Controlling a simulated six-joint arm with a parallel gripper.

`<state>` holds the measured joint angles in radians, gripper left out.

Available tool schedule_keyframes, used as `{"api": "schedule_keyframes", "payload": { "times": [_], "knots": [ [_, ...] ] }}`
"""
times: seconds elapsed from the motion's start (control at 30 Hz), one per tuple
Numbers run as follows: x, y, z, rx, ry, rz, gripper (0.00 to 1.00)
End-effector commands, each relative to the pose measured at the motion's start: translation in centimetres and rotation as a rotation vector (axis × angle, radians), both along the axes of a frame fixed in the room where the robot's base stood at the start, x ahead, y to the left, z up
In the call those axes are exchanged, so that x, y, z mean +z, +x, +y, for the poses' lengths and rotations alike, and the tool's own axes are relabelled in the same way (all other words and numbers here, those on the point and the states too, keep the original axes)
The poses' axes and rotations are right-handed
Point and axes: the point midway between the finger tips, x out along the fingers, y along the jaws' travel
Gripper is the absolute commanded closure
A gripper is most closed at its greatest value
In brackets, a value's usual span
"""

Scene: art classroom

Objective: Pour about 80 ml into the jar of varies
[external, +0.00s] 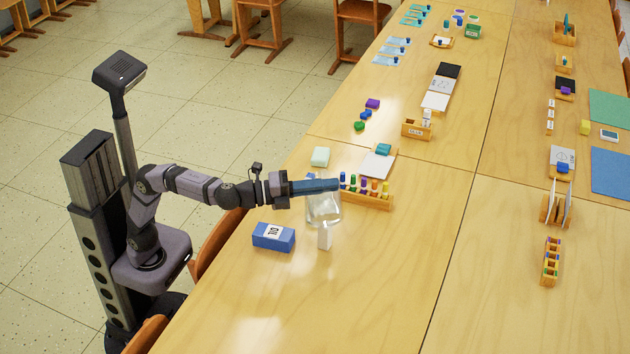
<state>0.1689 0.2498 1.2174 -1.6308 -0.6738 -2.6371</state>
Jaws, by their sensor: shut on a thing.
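My gripper (291,188) reaches out over the table from the left and is shut on a long dark-blue vessel-like thing (318,186). The blue thing lies almost level, with its far end pointing right. A clear glass jar (323,210) shows just below the blue thing. I cannot tell whether the two touch. The jar's contents and any label are too small to tell, and no stream of liquid can be made out. A small white upright block (324,238) stands in front of the jar.
A blue box with a white label (273,237) lies left of the jar. A wooden rack of several coloured bottles (366,200) stands close behind right.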

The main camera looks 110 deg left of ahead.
Motion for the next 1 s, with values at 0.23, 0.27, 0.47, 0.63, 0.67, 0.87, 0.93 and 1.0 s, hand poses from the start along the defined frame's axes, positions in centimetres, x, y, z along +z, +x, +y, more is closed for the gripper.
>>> {"api": "schedule_keyframes", "payload": {
  "times": [0.23, 0.27, 0.47, 0.63, 0.67, 0.87, 0.93, 1.0],
  "knots": [
    [0.2, -0.2, 0.3, 0.001, -0.02, -0.016, 1.0],
    [0.2, -0.2, 0.3, 0.0, -0.023, -0.017, 1.0],
    [0.3, -0.4, 0.5, 0.0, -0.034, -0.022, 1.0],
    [0.4, -0.5, 0.7, 0.001, -0.043, -0.028, 1.0],
    [0.4, -0.5, 0.8, 0.001, -0.045, -0.029, 1.0],
    [0.6, -0.6, 1.0, 0.001, -0.057, -0.034, 1.0],
    [0.6, -0.7, 1.1, 0.0, -0.06, -0.036, 1.0],
    [0.6, -0.7, 1.1, 0.0, -0.064, -0.038, 1.0]
  ]
}}
